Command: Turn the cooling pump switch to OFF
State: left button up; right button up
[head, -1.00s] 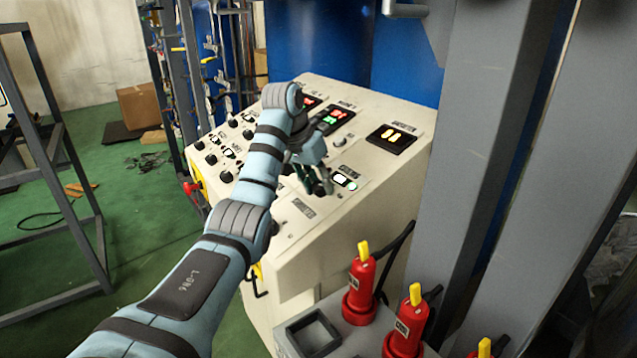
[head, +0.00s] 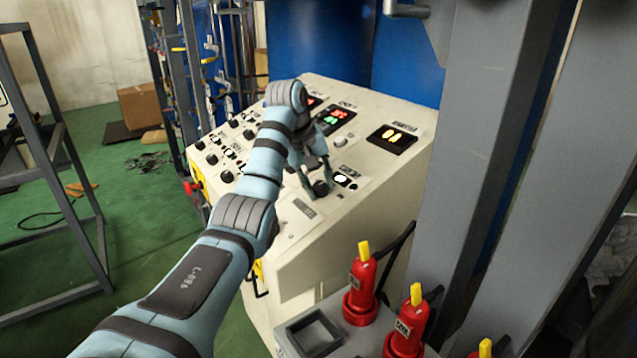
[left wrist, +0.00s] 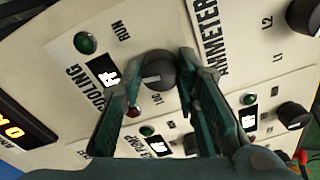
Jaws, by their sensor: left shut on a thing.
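The cooling pump switch is a dark round knob with a pale pointer mark, on the sloped panel in the left wrist view (left wrist: 158,72). It also shows in the head view (head: 320,188). My left gripper (head: 313,189) reaches down to it. In the left wrist view, its two green fingers (left wrist: 160,74) are shut on the knob, one on each side. The label beside it reads "COOLING", partly covered by a finger. A green lamp (left wrist: 85,42) marked "RUN" sits close by. I cannot read the knob's position labels clearly. My right gripper is not in view.
The cream control panel (head: 300,235) carries several other knobs and lit displays (head: 391,138). Red bottles with yellow tops (head: 361,285) stand at the front right. Grey posts (head: 475,170) rise to the right of the panel.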

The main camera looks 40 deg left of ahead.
aim_at(318, 185)
pick_arm(q)
jog(key=shift+n, duration=1)
jog(key=o, duration=1.2)
jog(key=shift+r, duration=0.1)
jog(key=shift+c, duration=0.2)
jog(key=shift+r, duration=0.1)
notch_tip(318, 185, up, 10)
